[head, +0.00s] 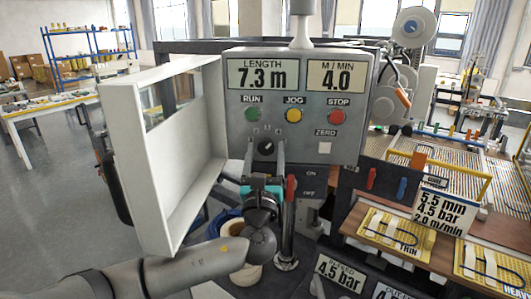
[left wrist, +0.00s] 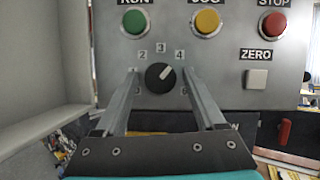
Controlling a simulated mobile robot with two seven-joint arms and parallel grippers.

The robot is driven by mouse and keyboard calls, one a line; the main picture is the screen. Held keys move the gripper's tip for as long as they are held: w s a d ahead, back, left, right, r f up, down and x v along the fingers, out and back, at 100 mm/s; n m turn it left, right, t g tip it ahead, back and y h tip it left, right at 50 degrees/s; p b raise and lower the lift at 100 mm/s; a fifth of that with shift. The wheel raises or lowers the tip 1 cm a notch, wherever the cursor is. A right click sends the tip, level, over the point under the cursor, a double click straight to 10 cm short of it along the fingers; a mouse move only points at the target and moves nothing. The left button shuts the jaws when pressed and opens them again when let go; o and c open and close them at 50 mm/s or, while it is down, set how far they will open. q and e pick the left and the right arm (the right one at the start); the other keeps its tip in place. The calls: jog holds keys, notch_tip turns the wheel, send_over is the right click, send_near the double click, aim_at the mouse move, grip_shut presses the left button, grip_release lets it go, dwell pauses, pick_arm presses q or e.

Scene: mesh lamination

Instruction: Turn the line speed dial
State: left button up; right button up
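The line speed dial (head: 266,147) is a small black knob with a white pointer, low on the grey control panel (head: 235,135). In the left wrist view the dial (left wrist: 160,76) has numbers around it, and its pointer aims up and right, towards the 4. The M/MIN display (head: 336,76) above reads 4.0. My left gripper (head: 265,153) is in front of the panel, its fingers apart, one on each side of the dial. In the wrist view its fingertips (left wrist: 160,88) stand clear of the knob's sides. My right gripper is not in view.
RUN (head: 252,115), JOG (head: 294,115) and STOP (head: 337,117) buttons sit above the dial, with a ZERO button (head: 324,148) to its right. An open white cover (head: 125,160) stands left of the panel. A card (head: 442,209) reads 5.5 mm, 4.5 bar, 2.0 m/min.

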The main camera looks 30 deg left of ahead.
pick_arm(q)
grip_shut()
dwell(0.3)
jog(key=shift+n, duration=0.4)
jog(key=n+g+y+b, duration=0.1)
jog(key=n, duration=0.1)
jog(key=n+g+y, duration=0.1)
jog(key=n, duration=0.2)
jog(key=shift+d+f+b, duration=0.1)
jog(key=shift+d+b, duration=0.05)
jog(key=shift+b, duration=0.25)
jog(key=n+g, duration=0.1)
jog(key=n, duration=0.1)
jog(key=n+g+y, duration=0.1)
jog(key=n, duration=0.2)
jog(key=shift+y+b, duration=0.3)
jog(key=n, duration=0.1)
jog(key=n+g, duration=0.1)
jog(key=n, duration=0.2)
jog(key=shift+w+d+r+g, duration=0.1)
jog(key=shift+d+r+g, duration=0.05)
jog(key=shift+r+g, duration=0.15)
jog(key=shift+n+g+p, duration=0.75)
jog(key=shift+n+g, duration=0.15)
jog(key=shift+n, duration=1.6)
